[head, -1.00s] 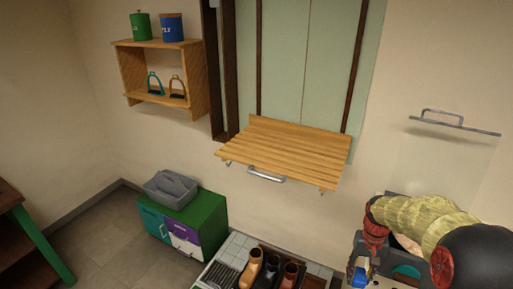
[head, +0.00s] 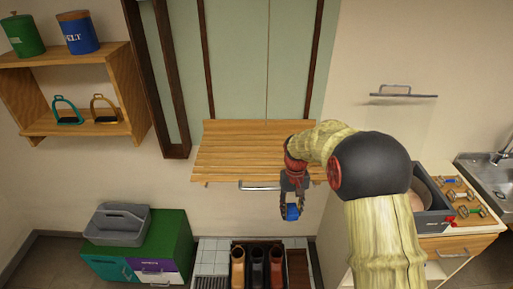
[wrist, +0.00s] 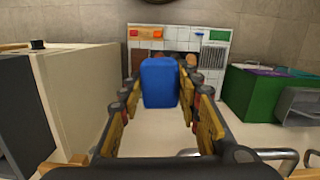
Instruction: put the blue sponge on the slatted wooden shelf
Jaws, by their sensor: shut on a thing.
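The blue sponge (head: 292,212) is held between the fingers of my gripper (head: 291,204), in front of and below the right part of the shelf in the head view. In the wrist view the sponge (wrist: 159,82) stands out between the two yellow-padded fingers of my gripper (wrist: 160,100), which are shut on it. The slatted wooden shelf (head: 235,150) is fixed to the wall below the pale green panels. Its visible slats are bare. My arm hides its right end.
A metal bar (head: 260,187) runs at the shelf's front edge. Boots (head: 257,268) stand on the floor below. A grey caddy (head: 118,225) sits on a green cabinet at left. A wall shelf (head: 75,125) holds tins and stirrups. A counter with a sink (head: 487,180) is at right.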

